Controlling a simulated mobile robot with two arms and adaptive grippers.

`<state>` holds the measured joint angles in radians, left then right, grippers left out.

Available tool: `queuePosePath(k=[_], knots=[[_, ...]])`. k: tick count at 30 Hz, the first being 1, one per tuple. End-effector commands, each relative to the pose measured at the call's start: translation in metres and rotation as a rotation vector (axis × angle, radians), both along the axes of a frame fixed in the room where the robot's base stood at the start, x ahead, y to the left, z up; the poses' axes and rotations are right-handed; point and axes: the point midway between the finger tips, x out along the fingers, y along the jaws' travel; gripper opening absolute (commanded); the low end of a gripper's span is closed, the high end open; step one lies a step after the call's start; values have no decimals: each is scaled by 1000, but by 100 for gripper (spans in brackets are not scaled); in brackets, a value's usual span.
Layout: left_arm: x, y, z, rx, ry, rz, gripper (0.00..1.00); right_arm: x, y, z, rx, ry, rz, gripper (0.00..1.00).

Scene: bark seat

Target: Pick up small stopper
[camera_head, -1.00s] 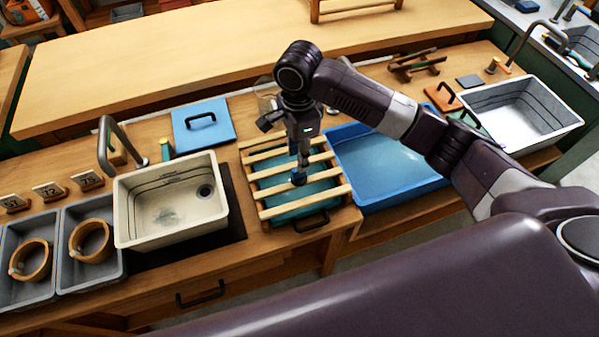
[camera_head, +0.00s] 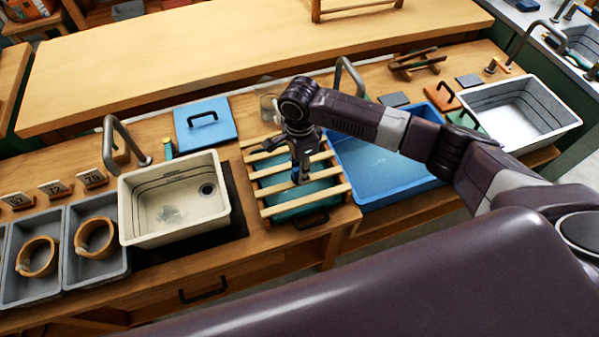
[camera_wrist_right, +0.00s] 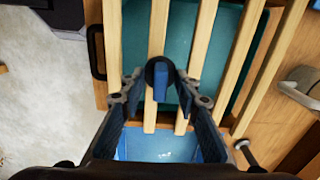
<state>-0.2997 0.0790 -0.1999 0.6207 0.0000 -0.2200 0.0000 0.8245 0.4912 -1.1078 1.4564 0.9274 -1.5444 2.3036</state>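The small stopper (camera_wrist_right: 160,82), with a blue tab and a dark round base, sits on the wooden slats (camera_wrist_right: 203,35) in the right wrist view. My right gripper (camera_wrist_right: 159,76) is open, with one fingertip on each side of the stopper. I cannot tell whether the fingertips touch it. In the head view my right gripper (camera_head: 300,178) points down at the slatted rack (camera_head: 262,193), and the stopper is mostly hidden behind its fingers. My left gripper is not in view.
A cream basin (camera_head: 130,205) stands left of the rack and a blue basin (camera_head: 390,172) right of it. A blue lidded board (camera_head: 222,132) lies behind. Grey trays (camera_head: 65,240) with wooden rings stand at far left. A metal tap (camera_head: 348,75) rises behind the blue basin.

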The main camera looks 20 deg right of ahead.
Motion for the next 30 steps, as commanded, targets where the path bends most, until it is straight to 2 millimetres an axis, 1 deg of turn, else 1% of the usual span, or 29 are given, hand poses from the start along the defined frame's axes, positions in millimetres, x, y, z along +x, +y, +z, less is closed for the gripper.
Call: queuePosePath(k=[1, 7, 18, 22, 26, 29, 30], knots=[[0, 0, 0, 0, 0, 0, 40, 0, 0, 0, 0, 0, 0, 22], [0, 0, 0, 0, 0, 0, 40, 0, 0, 0, 0, 0, 0, 0], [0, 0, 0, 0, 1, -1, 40, 0, 0, 1, 1, -1, 0, 0], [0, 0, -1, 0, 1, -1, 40, 1, 1, 6, 2, -2, 1, 0], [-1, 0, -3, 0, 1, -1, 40, 1, 1, 19, 2, -3, 1, 0], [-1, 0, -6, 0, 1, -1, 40, 1, 1, 37, 2, -5, 1, 0], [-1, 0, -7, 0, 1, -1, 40, 2, 1, 46, 3, -6, 0, 0]])
